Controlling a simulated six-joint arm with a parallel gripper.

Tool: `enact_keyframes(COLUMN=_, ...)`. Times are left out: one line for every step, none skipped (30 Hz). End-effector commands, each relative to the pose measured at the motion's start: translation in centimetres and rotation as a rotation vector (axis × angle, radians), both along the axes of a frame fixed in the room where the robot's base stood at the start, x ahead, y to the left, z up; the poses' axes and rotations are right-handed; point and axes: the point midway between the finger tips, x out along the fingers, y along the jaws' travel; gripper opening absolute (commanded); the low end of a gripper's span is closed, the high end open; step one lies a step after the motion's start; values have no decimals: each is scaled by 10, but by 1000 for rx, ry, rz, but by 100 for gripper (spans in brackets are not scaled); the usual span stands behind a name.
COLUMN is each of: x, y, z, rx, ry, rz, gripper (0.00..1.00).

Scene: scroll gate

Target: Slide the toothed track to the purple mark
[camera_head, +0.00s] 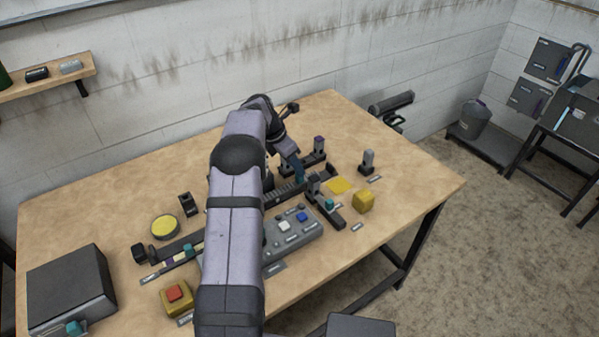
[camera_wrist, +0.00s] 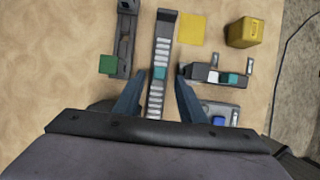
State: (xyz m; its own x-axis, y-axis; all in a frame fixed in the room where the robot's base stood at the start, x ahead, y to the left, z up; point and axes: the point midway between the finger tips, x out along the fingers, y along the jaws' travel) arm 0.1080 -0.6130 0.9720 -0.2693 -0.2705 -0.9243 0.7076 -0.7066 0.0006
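The toothed track (camera_wrist: 160,98) is a dark bar with pale ribs and a teal patch. It runs between my gripper's fingers in the wrist view. In the head view part of the ribbed track (camera_head: 288,194) shows beside my arm. My gripper (camera_wrist: 159,76) is open, with one blue finger on each side of the track and gaps between. In the head view my gripper (camera_head: 299,181) is low over the track, partly hidden by my arm. A banded strip (camera_head: 172,260) with a teal piece lies left of my arm.
A grey button panel (camera_head: 292,238) sits right of my arm. A yellow block (camera_head: 363,202), a yellow pad (camera_head: 340,186) and a dark post (camera_head: 367,162) stand farther right. A red button box (camera_head: 176,297) and a dark box (camera_head: 70,285) are at left. The table's back left is clear.

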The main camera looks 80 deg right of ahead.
Motion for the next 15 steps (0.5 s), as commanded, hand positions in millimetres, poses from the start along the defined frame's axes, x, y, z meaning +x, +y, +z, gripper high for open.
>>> enact_keyframes(x=-2, y=-1, z=-5, rx=4, ry=1, rz=-2, gripper=38)
enact_keyframes(x=-4, y=-2, z=-9, rx=4, ry=1, rz=-2, gripper=38)
enact_keyframes(x=-5, y=-4, z=-13, rx=3, ry=1, rz=-1, gripper=38)
enact_keyframes(x=-6, y=-5, z=-17, rx=3, ry=1, rz=-1, gripper=38)
enact_keyframes(x=-7, y=-6, z=-20, rx=3, ry=1, rz=-1, gripper=38)
enact_keyframes(x=-9, y=-7, z=-26, rx=3, ry=2, rz=-2, gripper=38)
enact_keyframes(x=-10, y=-8, z=-29, rx=3, ry=1, rz=-1, gripper=38)
enact_keyframes(x=-11, y=-9, z=-32, rx=2, ry=2, rz=-1, gripper=38)
enact_keyframes(x=-12, y=-10, z=-36, rx=1, ry=1, rz=-1, gripper=38)
enact_keyframes(x=-13, y=-11, z=-38, rx=1, ry=1, rz=-2, gripper=38)
enact_keyframes(x=-13, y=-12, z=-41, rx=2, ry=2, rz=-1, gripper=38)
enact_keyframes(x=-14, y=-12, z=-44, rx=2, ry=2, rz=-1, gripper=38)
enact_keyframes(x=-14, y=-13, z=-45, rx=1, ry=2, rz=-1, gripper=38)
enact_keyframes(x=-15, y=-14, z=-47, rx=0, ry=1, rz=-1, gripper=38)
enact_keyframes(x=-15, y=-14, z=-49, rx=0, ry=1, rz=-1, gripper=38)
